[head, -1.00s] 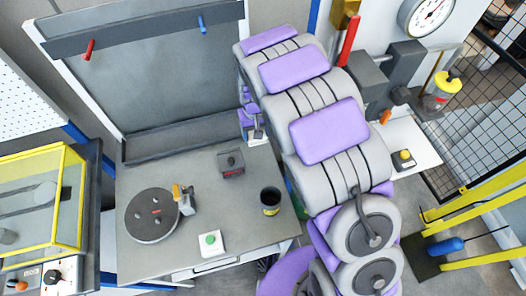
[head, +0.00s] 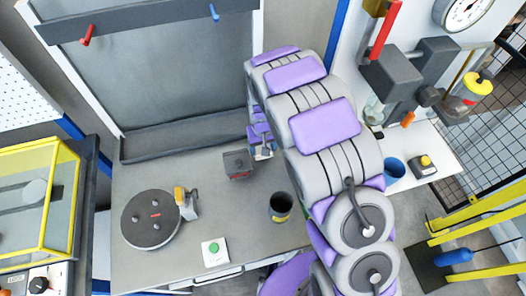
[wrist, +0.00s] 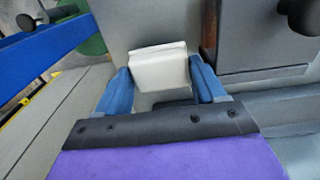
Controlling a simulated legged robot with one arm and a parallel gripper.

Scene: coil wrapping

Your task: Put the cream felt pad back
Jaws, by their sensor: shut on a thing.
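The cream felt pad (wrist: 160,67) is a small pale block in the wrist view. My gripper (wrist: 162,82) is shut on it, with a blue finger at each side. Grey surface shows behind and below the pad; I cannot tell whether the pad touches it. In the head view my gripper (head: 262,152) is over the back of the grey bench (head: 190,180), just right of a dark box (head: 238,165). My purple and grey arm hides part of the bench there, and the pad is too small to make out clearly.
On the bench are a dark round turntable (head: 150,219), a black cup with a yellow band (head: 280,207) and a green-button box (head: 215,251). A blue cup (head: 393,170) stands on the white side table. A yellow-framed case (head: 40,205) is at left.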

